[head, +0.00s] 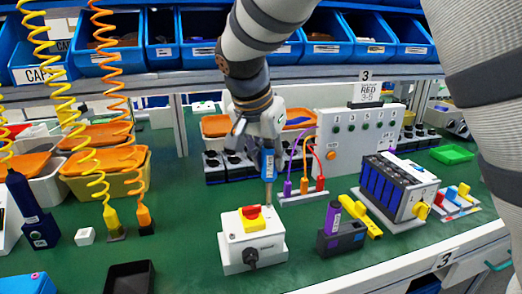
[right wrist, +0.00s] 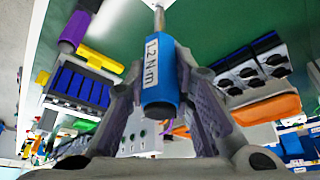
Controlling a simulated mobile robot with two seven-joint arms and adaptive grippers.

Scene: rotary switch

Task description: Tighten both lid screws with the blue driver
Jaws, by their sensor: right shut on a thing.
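The blue driver (head: 268,163) hangs upright in my right gripper (head: 265,145), with its metal shaft pointing down. In the right wrist view the fingers of my right gripper (right wrist: 160,78) are shut on either side of the blue handle (right wrist: 161,62), marked "1.2 N·m". The white switch box (head: 253,243) stands below, with a yellow and red part (head: 252,217) on its lid and a black knob on its front. The shaft's tip is at the lid's far right edge; I cannot tell whether it touches. The lid screws are too small to make out. My left gripper is not in view.
A black holder (head: 341,238) with a purple driver (head: 332,216) and a yellow tool (head: 362,216) stand to the right. A black tray (head: 130,277) lies front left. A white test panel (head: 362,135) stands behind.

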